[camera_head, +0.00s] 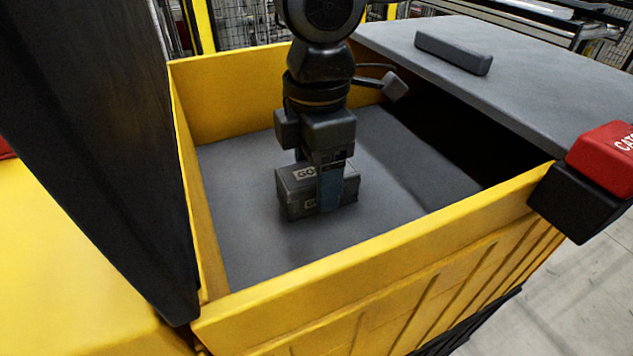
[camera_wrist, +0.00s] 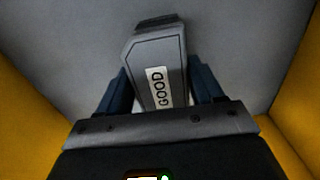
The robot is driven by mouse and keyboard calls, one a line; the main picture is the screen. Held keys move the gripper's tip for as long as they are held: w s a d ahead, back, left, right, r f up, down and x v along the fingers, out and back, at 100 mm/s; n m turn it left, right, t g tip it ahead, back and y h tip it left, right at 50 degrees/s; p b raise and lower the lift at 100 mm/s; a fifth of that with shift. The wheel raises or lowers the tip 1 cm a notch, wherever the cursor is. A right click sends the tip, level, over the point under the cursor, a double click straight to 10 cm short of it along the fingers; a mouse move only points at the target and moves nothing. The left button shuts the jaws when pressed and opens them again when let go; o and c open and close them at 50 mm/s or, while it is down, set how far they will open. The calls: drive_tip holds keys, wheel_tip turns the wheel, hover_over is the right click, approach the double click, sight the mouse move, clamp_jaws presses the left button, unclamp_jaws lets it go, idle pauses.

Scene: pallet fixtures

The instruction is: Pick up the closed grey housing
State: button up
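The closed grey housing (camera_head: 297,190) is a dark grey block with white labels, one reading GOOD. It sits on the grey floor of a yellow-walled bin. My gripper (camera_head: 325,188) points down over it, with one blue finger in front of its near face. In the wrist view, the housing (camera_wrist: 157,55) lies between the two blue fingers of my gripper (camera_wrist: 160,75), one on each side. The fingers are very close to its sides; whether they press on it cannot be told. The far finger is hidden in the head view.
The yellow bin (camera_head: 400,262) has walls close around my arm. A grey panel (camera_head: 540,75) with a dark grey bar (camera_head: 453,52) on it covers the right side. A red box (camera_head: 605,155) is at the right corner. Bare floor (camera_head: 245,235) surrounds the housing.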

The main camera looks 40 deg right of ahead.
drive_tip(key=c, duration=0.7)
